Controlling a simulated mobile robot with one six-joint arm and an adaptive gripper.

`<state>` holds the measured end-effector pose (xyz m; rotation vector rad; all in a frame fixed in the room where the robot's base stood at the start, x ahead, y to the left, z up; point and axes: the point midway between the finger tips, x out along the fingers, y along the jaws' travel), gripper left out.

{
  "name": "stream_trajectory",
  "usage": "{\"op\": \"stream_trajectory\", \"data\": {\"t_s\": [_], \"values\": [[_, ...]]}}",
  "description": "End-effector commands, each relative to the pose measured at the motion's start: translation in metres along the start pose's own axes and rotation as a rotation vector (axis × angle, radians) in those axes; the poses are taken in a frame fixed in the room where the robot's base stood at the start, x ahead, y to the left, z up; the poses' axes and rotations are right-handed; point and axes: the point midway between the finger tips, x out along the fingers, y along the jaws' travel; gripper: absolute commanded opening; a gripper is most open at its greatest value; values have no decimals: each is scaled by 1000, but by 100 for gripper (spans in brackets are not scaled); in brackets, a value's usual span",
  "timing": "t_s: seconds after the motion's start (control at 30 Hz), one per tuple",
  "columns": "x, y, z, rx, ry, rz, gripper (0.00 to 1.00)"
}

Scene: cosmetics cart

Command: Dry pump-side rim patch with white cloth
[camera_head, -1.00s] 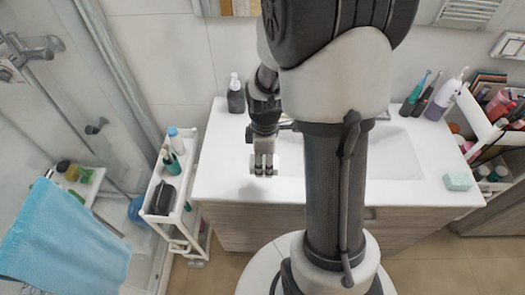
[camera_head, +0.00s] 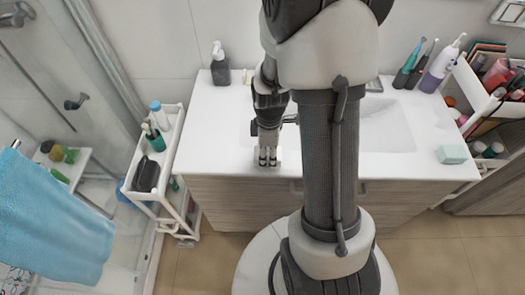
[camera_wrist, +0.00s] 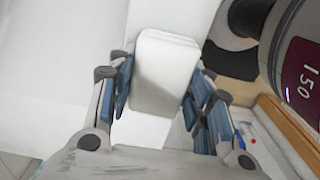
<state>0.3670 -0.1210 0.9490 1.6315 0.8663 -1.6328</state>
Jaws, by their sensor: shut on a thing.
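My gripper (camera_head: 268,158) reaches down to the left part of the white washbasin top (camera_head: 225,135), close to its front edge. In the wrist view my gripper (camera_wrist: 158,95) has a white, folded, rounded block, the white cloth (camera_wrist: 165,72), between its blue-padded fingers. In the head view the cloth cannot be made out against the white top. A dark pump bottle (camera_head: 220,68) with a white pump head stands upright at the back left of the top, apart from my gripper. I cannot make out a wet patch on the rim. My own arm hides much of the basin.
A white trolley (camera_head: 158,165) with bottles stands left of the washbasin. A pale green block (camera_head: 452,154) lies at the top's right end. Toothbrushes (camera_head: 412,70) and a cosmetics cart (camera_head: 490,100) are at the right. A blue towel (camera_head: 50,225) hangs at the lower left.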

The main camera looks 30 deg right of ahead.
Motion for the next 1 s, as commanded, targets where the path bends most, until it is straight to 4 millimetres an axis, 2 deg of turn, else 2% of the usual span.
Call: {"op": "stream_trajectory", "data": {"t_s": [0.3, 0.6, 1.0], "values": [[-1, 0, 40, 4, 0, 0, 27], [-1, 0, 70, 2, 0, 0, 27], [-1, 0, 81, -1, 0, 0, 27]]}}
